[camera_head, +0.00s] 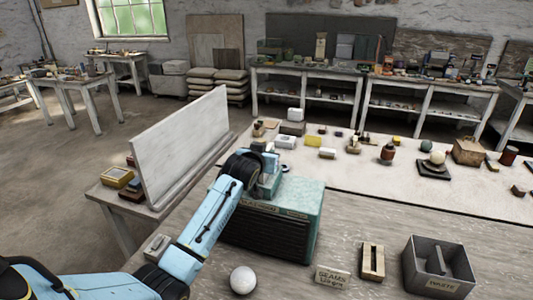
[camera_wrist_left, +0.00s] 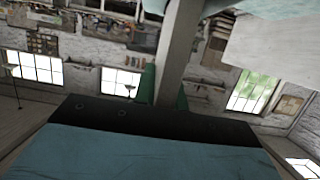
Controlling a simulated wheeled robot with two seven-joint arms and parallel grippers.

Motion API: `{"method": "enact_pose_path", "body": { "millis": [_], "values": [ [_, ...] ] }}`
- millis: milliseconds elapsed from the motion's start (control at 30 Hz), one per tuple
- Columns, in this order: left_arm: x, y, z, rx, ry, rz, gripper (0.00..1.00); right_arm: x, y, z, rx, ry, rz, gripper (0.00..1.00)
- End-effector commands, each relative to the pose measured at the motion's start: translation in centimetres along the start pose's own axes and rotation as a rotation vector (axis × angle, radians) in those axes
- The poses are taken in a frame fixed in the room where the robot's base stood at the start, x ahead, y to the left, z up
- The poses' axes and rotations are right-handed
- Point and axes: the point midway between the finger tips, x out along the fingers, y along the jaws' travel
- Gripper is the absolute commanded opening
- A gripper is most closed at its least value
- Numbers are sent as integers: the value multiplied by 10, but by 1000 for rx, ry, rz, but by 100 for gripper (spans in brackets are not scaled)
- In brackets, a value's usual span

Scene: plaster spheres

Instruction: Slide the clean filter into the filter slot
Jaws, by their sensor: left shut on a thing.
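My left gripper (camera_wrist_left: 166,88) is shut on a thin grey piece, seen between its green fingers in the left wrist view; it looks like the clean filter (camera_wrist_left: 178,50), with its far end out of frame. In the head view the left gripper (camera_head: 268,182) is over the top of a teal box (camera_head: 302,194) with a dark slatted front. The wrist covers the fingers there, and the held piece cannot be made out. I cannot tell whether it touches the box. The filter slot is not clearly visible. My right gripper is not in view.
A white upright board (camera_head: 180,140) stands left of the box. A white ball (camera_head: 243,280), a lettered card (camera_head: 332,276), a slotted wooden block (camera_head: 372,262) and a grey divided tray (camera_head: 410,265) lie in front and right. Several small objects stand on the pale surface behind.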

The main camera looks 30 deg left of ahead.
Motion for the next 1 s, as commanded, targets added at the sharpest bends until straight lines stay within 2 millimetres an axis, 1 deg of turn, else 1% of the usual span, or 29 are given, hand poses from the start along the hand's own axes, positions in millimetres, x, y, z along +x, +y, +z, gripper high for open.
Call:
{"method": "enact_pose_path", "body": {
  "millis": [1000],
  "values": [
    [8, 0, 25, 0, 1, 0, 0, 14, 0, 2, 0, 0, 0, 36]
  ]
}}
